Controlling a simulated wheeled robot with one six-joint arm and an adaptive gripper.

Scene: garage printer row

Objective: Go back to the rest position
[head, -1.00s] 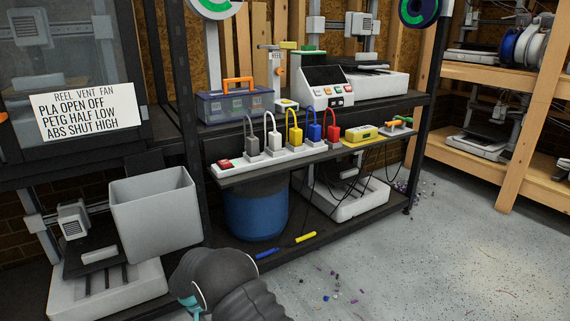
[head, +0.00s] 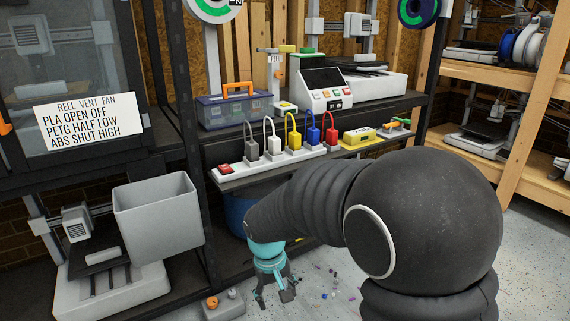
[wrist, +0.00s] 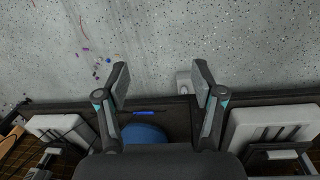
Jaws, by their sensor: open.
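My gripper (head: 274,290) hangs low in front of the rack, pointing down, with my dark arm stretched across the right of the head view. In the wrist view my gripper (wrist: 160,85) has its two fingers spread wide with nothing between them. Below it are the speckled floor (wrist: 150,40) and the dark edge of the bottom shelf (wrist: 265,98). A blue stick (wrist: 150,112) lies on that shelf beside the round blue drum (wrist: 145,135).
A power strip (head: 240,170) with several coloured plugs sits on the narrow shelf behind my arm. A grey bin (head: 160,220) hangs at left above a printer (head: 110,290). A small grey block with an orange knob (head: 212,302) sits near my gripper. Purple bits litter the floor.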

